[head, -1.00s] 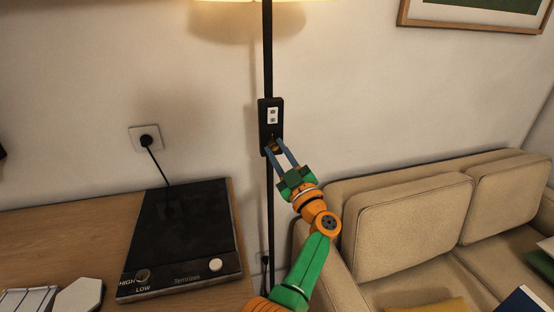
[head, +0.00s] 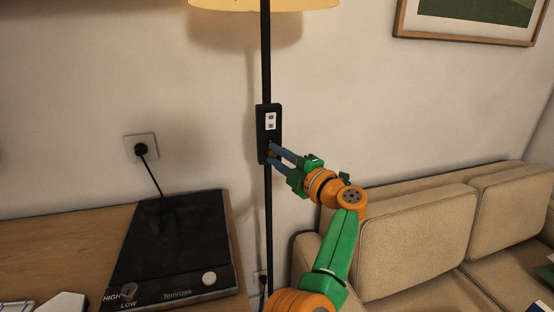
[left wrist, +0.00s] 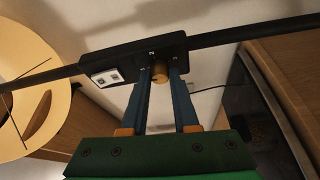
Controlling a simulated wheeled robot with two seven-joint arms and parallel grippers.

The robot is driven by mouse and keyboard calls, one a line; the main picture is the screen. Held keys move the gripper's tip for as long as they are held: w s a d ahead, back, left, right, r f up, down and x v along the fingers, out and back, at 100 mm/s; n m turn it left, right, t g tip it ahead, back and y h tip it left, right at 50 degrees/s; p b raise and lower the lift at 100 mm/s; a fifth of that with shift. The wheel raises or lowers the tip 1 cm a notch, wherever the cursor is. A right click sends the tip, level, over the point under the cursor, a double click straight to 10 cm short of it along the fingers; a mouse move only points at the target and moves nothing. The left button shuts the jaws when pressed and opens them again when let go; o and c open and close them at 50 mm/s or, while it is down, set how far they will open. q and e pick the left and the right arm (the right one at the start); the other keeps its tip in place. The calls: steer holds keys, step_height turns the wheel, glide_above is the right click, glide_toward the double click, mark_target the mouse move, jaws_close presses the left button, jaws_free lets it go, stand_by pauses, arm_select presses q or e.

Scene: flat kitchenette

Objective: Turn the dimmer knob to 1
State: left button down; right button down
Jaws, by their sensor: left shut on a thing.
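The dimmer is a narrow black box (head: 268,137) on the lamp's black pole, with a white panel (head: 271,121) bearing two small marks. Its small brass-coloured knob (left wrist: 160,74) shows in the left wrist view, between the blue fingers. My left gripper (head: 271,153) reaches the lower part of the box from the right and is shut on the knob. In the head view the fingers mostly hide the knob, and I cannot read its setting. The box also shows in the left wrist view (left wrist: 110,60). My right gripper is not in view.
The lamp's yellowish shade (head: 300,4) is above. A beige sofa (head: 420,230) stands at the right, below my arm. A black cooktop (head: 178,240) lies on the wooden counter (head: 60,240) at the left. A wall socket (head: 141,147) holds a plug.

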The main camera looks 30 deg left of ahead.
arm_select(q)
steer(key=shift+n, duration=0.9)
steer(key=c, duration=0.7)
jaws_free()
steer(key=shift+o, duration=0.2)
steer(key=b+v, duration=0.1)
steer(key=v, duration=0.6)
steer(key=shift+r, duration=0.2)
